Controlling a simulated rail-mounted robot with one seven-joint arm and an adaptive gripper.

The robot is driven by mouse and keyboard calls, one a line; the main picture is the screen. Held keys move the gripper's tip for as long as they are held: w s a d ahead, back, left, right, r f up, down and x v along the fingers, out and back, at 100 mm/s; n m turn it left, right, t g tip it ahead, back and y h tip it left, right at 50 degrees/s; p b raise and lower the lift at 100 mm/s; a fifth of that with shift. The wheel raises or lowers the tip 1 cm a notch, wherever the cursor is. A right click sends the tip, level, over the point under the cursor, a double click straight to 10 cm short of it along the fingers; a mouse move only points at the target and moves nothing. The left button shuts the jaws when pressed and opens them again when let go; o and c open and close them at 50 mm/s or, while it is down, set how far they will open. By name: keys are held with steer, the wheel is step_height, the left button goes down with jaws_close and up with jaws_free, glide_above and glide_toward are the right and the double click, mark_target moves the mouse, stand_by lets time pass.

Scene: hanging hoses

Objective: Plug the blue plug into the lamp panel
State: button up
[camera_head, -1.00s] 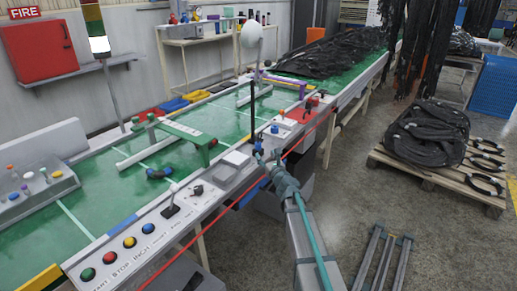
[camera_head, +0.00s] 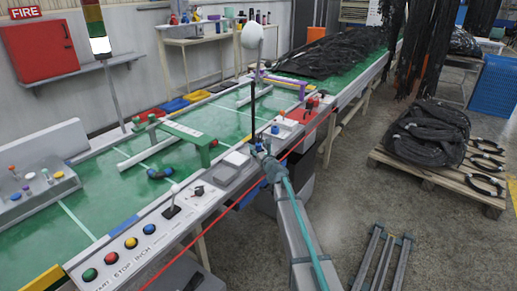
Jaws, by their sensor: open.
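A blue and dark piece (camera_head: 160,173) lies on the green surface to the left. A grey panel with coloured knobs or lamps (camera_head: 38,188) stands at far left; I cannot tell if it is the lamp panel.
The green table (camera_head: 120,185) carries a green bridge-like frame (camera_head: 180,135). A control strip with coloured buttons (camera_head: 130,243) runs along its near edge. A red line (camera_head: 240,217) crosses beside my arm.

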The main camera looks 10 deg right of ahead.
jaws_close()
steer(key=shift+r, duration=0.1)
